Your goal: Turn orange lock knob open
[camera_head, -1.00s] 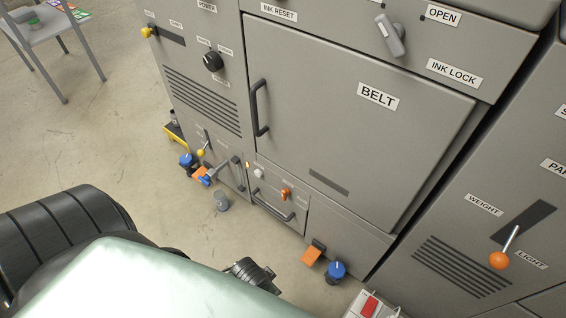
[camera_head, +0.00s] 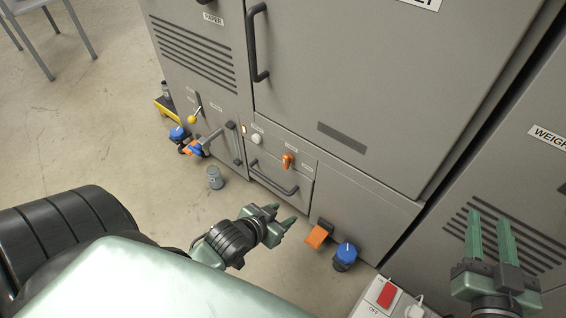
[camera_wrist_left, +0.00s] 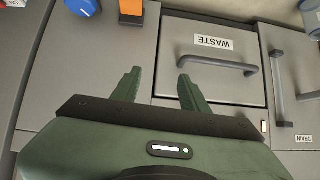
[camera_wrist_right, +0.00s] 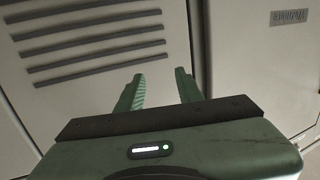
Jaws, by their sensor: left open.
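The orange lock knob (camera_head: 289,160) sits on the low front panel of the grey machine, above a dark drawer handle (camera_head: 272,179). My left gripper (camera_head: 283,215) is open and empty, below and in front of that drawer, apart from the knob. In the left wrist view its fingers (camera_wrist_left: 158,80) are spread before the panel beside the WASTE drawer (camera_wrist_left: 212,42); the knob cannot be made out there. My right gripper (camera_head: 488,222) is open and empty in front of the slotted panel at the right, far from the knob.
An orange lever (camera_head: 318,236) and a blue knob (camera_head: 346,253) jut out right of my left gripper. A white switch box (camera_head: 385,295) with a red rocker stands at the lower right. A grey cup (camera_head: 215,178) stands on the open floor.

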